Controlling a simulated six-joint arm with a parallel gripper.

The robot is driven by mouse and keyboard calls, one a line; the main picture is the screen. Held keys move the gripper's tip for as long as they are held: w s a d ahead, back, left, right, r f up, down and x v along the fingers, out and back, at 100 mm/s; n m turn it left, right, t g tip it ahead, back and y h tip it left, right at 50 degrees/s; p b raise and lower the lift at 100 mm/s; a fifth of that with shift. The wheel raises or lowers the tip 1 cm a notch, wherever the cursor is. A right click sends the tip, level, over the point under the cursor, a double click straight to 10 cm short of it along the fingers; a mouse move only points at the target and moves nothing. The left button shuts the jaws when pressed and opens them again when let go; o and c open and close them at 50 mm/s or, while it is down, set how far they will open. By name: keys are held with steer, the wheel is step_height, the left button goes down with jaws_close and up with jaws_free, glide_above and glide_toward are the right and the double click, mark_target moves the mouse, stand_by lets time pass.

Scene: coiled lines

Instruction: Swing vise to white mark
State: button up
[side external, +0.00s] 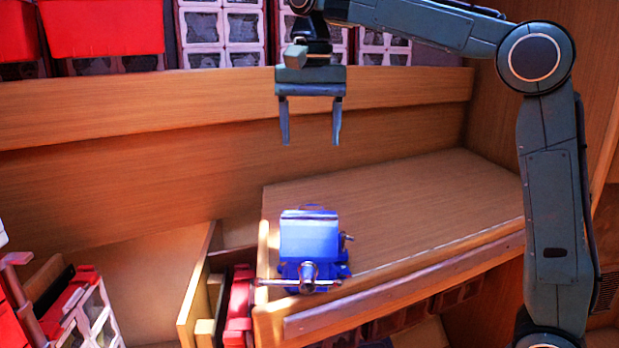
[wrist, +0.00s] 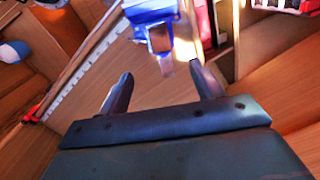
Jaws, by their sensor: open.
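The blue vise (side external: 309,240) stands on the front left corner of the wooden bench top, with its metal screw and handle bar facing the side camera. My gripper (side external: 311,140) is open and empty, pointing down, well above the vise and apart from it. In the wrist view the vise (wrist: 150,12) shows at the top, beyond the two spread fingers of my gripper (wrist: 162,82), and its upper part is cut off by the frame. I cannot make out a white mark in either view.
The wooden bench top (side external: 420,200) is clear to the right of the vise. An open drawer with red items (side external: 240,305) is at lower left. Red bins (side external: 100,28) and clear drawer units (side external: 222,30) line the back above a wooden board (side external: 150,110).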

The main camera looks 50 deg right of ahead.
steer(key=shift+f, duration=6.75)
